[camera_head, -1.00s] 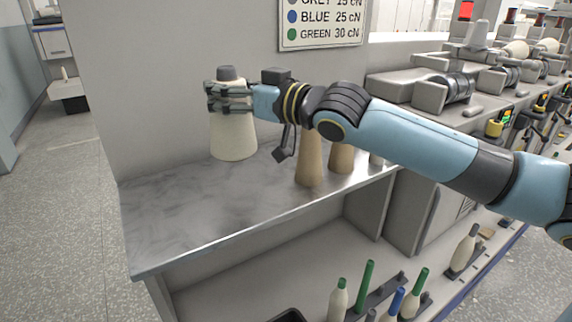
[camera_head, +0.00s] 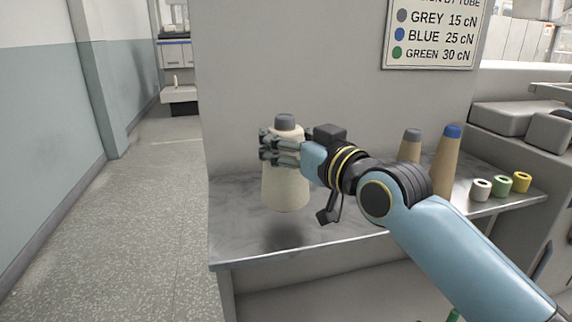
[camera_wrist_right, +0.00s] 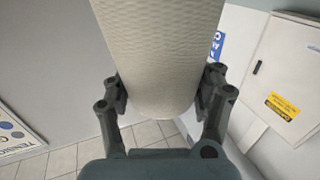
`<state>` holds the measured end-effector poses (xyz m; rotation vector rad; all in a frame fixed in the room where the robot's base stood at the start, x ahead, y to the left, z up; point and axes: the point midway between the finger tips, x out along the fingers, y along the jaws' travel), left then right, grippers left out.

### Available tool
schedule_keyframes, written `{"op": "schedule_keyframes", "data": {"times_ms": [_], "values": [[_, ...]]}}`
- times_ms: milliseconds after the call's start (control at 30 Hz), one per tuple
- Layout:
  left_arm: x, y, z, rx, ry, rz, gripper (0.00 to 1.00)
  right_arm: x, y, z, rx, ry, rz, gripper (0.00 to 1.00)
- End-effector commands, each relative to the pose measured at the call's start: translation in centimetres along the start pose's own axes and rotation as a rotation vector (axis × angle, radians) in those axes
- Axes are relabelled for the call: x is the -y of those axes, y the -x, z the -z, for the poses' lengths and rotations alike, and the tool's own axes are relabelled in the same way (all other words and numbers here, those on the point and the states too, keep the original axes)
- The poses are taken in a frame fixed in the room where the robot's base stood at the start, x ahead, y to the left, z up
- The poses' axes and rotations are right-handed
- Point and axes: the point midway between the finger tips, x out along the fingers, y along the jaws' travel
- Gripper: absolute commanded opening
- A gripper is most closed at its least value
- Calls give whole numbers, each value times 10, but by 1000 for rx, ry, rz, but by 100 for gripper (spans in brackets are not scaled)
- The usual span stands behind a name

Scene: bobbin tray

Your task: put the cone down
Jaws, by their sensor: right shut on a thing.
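A cream yarn cone (camera_head: 286,190) with a grey tip is in the head view, upright above the grey metal shelf top (camera_head: 238,222). My right gripper (camera_head: 280,148) is shut around its upper part. A soft shadow lies on the shelf below the cone; whether its base touches is hard to tell, but it seems slightly raised. In the right wrist view the cone (camera_wrist_right: 158,50) fills the upper middle, with a gripper finger against each side. My left gripper is not in view.
Two brown cones, one grey-tipped (camera_head: 410,148) and one blue-tipped (camera_head: 446,160), stand right of my gripper. Small white (camera_head: 481,189), green (camera_head: 501,187) and yellow (camera_head: 521,182) spools sit further right. The shelf's left end is bare. A tension sign (camera_head: 432,35) hangs behind.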

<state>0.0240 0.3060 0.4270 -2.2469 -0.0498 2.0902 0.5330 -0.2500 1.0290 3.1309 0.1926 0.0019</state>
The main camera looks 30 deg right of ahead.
Motion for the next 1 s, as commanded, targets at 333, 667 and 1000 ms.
{"op": "schedule_keyframes", "data": {"times_ms": [333, 667, 1000], "values": [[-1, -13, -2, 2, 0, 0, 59, 0, 0, -41, 0, -1, 0, 1], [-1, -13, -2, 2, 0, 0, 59, 0, 0, -42, 1, 0, 0, 64], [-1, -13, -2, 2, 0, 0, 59, 0, 0, -41, 1, 0, 0, 89]]}}
